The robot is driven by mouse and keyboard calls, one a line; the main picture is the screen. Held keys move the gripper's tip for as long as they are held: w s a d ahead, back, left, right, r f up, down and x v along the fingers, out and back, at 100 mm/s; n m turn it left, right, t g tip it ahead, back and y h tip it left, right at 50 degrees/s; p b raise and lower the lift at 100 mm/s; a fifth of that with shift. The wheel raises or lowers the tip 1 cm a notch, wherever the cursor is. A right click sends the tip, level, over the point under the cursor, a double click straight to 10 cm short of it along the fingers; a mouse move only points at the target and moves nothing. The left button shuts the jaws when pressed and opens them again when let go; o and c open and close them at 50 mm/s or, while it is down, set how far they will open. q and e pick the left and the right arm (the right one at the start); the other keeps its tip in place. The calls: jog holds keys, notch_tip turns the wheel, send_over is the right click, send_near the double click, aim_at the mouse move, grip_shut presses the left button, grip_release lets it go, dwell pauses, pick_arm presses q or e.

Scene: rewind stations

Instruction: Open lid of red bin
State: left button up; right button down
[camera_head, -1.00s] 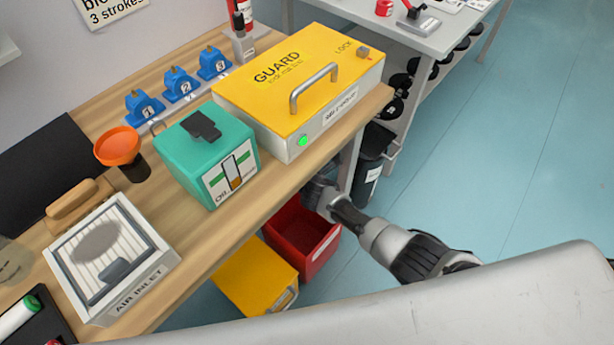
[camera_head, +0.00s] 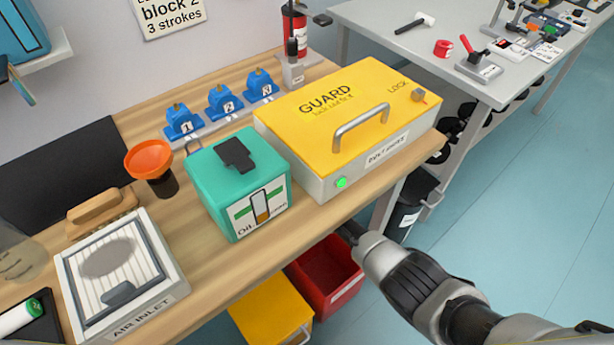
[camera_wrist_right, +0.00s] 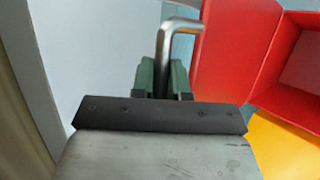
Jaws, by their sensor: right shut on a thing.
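The red bin (camera_head: 322,277) stands on the floor under the workbench edge, and its inside shows from above. In the right wrist view its red lid (camera_wrist_right: 223,50) is swung up beside the open red bin (camera_wrist_right: 302,70). My right gripper (camera_wrist_right: 163,78) has its green fingers shut on the bent metal handle (camera_wrist_right: 180,27) at the lid. In the head view the forearm reaches to the bin's back right, and the fingers and lid are hidden or too small to tell there. My left gripper is not in view.
A yellow bin (camera_head: 270,308) stands left of the red one; it also shows in the wrist view (camera_wrist_right: 285,145). The wooden workbench (camera_head: 215,265) overhangs both. A dark bin (camera_head: 408,205) stands behind. Blue floor (camera_head: 520,215) is free at the right.

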jog(key=c, duration=1.1)
grip_release()
jog(key=shift+c, duration=0.2)
jog(key=s+d+r+p, duration=0.1)
jog(key=s+p, duration=0.1)
jog(key=s, duration=0.6)
jog(key=s+d+r+p, duration=0.1)
jog(key=s+d+p, duration=0.1)
jog(key=s, duration=0.6)
jog(key=shift+d+r, duration=0.15)
jog(key=shift+r, duration=0.1)
